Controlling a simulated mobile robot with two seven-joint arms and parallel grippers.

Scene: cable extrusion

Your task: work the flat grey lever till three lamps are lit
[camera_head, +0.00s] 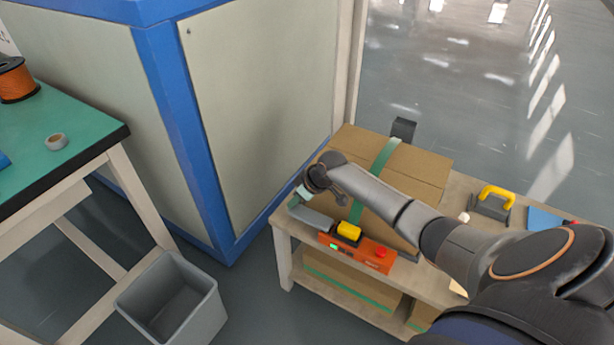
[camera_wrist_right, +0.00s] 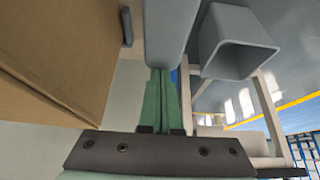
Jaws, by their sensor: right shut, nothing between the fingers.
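The orange device (camera_head: 356,251) sits at the front left edge of the low wooden table, with a yellow block on top and a red button at its right end. A green lamp area (camera_head: 336,247) glows on its front; I cannot tell how many lamps are lit. The flat grey lever (camera_head: 312,218) sticks out to the left of the device; it also shows in the right wrist view (camera_wrist_right: 170,38). My right gripper (camera_head: 298,201) is at the lever's outer end. Its green fingers (camera_wrist_right: 161,72) are shut and empty, close to the lever; contact cannot be told. My left gripper is out of view.
A taped cardboard box (camera_head: 430,169) stands right behind the device. A blue-framed cabinet (camera_head: 262,100) rises behind left. A grey bin (camera_head: 207,318) stands on the floor to the left. A yellow-handled tool (camera_head: 494,197) lies at the table's right. A green workbench (camera_head: 60,110) is far left.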

